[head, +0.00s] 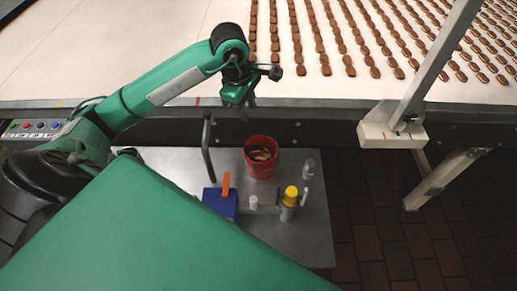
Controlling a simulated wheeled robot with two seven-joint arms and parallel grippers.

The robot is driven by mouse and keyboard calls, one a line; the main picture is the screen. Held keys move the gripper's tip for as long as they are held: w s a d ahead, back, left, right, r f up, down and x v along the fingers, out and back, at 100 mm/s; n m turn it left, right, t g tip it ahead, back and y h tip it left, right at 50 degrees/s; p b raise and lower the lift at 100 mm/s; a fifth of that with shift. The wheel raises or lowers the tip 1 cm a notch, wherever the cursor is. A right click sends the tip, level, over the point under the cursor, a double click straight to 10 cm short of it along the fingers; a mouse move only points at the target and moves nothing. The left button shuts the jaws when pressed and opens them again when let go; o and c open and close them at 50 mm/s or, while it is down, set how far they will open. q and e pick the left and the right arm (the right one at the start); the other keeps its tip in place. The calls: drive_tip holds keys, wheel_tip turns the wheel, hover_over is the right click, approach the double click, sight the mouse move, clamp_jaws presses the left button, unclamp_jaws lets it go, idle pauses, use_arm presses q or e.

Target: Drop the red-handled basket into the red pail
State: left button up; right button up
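The red pail (248,165) stands upright on a grey table, with brownish and yellowish things inside that I cannot name. Left of it on the table is a blue box-like thing (213,204) with an upright orange-red piece (226,184); I cannot tell whether this is the red-handled basket. No other thing looks like a basket. My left gripper (243,112) hangs above and behind the pail, near the front edge of the conveyor, apart from both. Its fingers are too small to tell open from shut, and I see nothing held. My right gripper is out of view.
A yellow-topped bottle (289,201), a small white item (253,203) and a clear container (308,169) stand on the grey table (305,245). A metal post (435,65) rises at right. A dark bent bar stands left of the pail.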

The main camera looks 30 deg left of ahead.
use_arm(q)
wheel_tip(320, 180, up, 10)
drive_tip(key=s+b, duration=0.1)
drive_tip(key=b, duration=0.1)
drive_tip(key=shift+s+a+f, duration=0.25)
drive_tip(key=shift+a, duration=0.15)
